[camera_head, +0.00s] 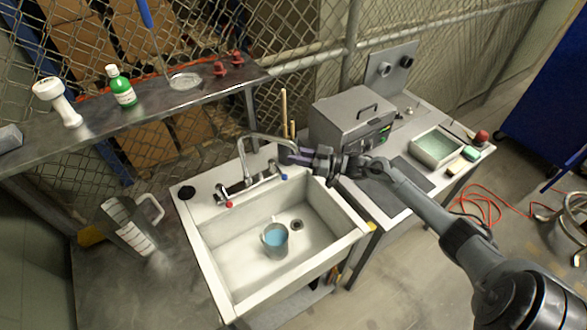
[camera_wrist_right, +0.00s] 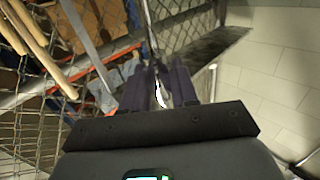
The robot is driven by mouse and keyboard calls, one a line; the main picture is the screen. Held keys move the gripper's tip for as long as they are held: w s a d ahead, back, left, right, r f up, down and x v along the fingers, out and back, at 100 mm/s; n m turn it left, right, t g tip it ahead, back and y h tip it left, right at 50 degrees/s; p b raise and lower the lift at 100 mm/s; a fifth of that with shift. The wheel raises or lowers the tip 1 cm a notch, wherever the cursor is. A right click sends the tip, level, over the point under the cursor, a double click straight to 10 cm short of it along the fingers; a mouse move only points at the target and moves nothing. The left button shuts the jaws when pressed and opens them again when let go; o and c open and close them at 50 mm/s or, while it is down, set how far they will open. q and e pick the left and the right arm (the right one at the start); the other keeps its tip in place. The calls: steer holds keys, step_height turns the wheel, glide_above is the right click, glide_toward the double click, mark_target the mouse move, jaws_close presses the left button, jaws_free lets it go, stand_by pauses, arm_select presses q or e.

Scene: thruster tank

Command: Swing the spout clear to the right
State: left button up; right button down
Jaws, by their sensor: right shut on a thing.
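The metal faucet spout (camera_head: 262,138) curves from the faucet at the back rim of the sink (camera_head: 220,262) toward the right in the head view. My right gripper (camera_head: 303,155) is at the spout's right end and shut on it, above the sink's back right corner. In the right wrist view the spout (camera_wrist_right: 158,92) shows as a bright strip between the dark fingers of the gripper (camera_wrist_right: 157,85). The spout's tip is largely hidden by the fingers. My left gripper is in neither view.
A grey cup with blue liquid (camera_head: 274,240) stands in the basin near the drain. Red and blue handles flank the faucet. A lidded steel box (camera_head: 350,115) stands right of the sink, close to my right gripper. A measuring pitcher (camera_head: 130,227) is at the left.

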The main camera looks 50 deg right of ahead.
steer(key=shift+w+d, duration=0.2)
steer(key=shift+d, duration=0.2)
steer(key=c, duration=1)
jaws_free()
steer(key=shift+b+v, duration=0.35)
steer(key=shift+v, duration=5.05)
